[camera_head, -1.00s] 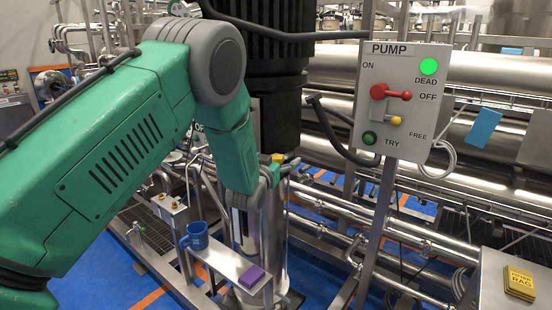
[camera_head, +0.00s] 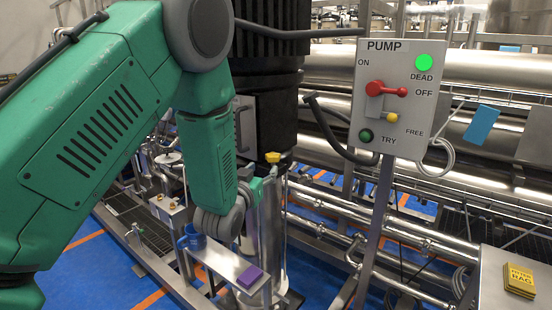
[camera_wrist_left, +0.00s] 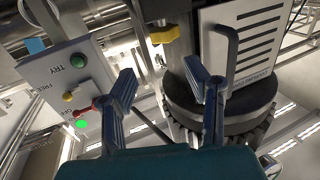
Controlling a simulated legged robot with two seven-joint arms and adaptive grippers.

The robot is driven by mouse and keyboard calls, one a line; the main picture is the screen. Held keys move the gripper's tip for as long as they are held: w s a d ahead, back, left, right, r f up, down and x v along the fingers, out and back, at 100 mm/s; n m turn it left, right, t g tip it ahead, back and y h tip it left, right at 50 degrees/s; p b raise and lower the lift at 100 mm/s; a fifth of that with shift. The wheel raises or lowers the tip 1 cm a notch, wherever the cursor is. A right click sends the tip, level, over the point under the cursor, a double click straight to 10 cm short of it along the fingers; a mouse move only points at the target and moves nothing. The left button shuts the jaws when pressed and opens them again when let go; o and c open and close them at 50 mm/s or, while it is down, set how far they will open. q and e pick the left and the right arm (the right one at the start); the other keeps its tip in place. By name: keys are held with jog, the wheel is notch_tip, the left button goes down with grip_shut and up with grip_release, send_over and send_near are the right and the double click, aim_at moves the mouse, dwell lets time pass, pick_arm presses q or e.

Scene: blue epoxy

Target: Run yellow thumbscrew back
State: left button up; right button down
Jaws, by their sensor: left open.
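The yellow thumbscrew (camera_head: 272,157) sits at the top of a metal post beside the black pump motor, left of the pump panel. It shows in the left wrist view (camera_wrist_left: 165,34) near the top, beyond the fingers. My left gripper (camera_head: 270,174) is just below it in the head view, partly hidden by its own wrist. In the left wrist view my left gripper (camera_wrist_left: 160,78) has its two blue fingers spread, with nothing between them. The thumbscrew lies ahead of the gap, apart from both fingertips. My right gripper is not in view.
The PUMP panel (camera_head: 403,100) with its red handle (camera_head: 385,89), small yellow knob (camera_head: 392,117) and lit green lamp stands to the right. A black hose hangs near the panel.

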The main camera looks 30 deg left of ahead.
pick_arm(q)
jog(key=s+d+f+g+h, duration=0.1)
jog(key=s+d+f+g, duration=0.1)
jog(key=s+f, duration=0.2)
jog(key=s+d+f+m+g+b, duration=0.1)
jog(key=s+f, duration=0.4)
jog(key=f, duration=0.6)
jog(key=s+d+f+g+h+b, duration=0.1)
jog(key=s+f+g, duration=0.3)
jog(key=f, duration=0.4)
jog(key=shift+s+d+f+m+g+h, duration=0.25)
jog(key=shift+s+d+m+g+h, duration=0.1)
jog(key=shift+d, duration=0.55)
jog(key=shift+a, duration=0.2)
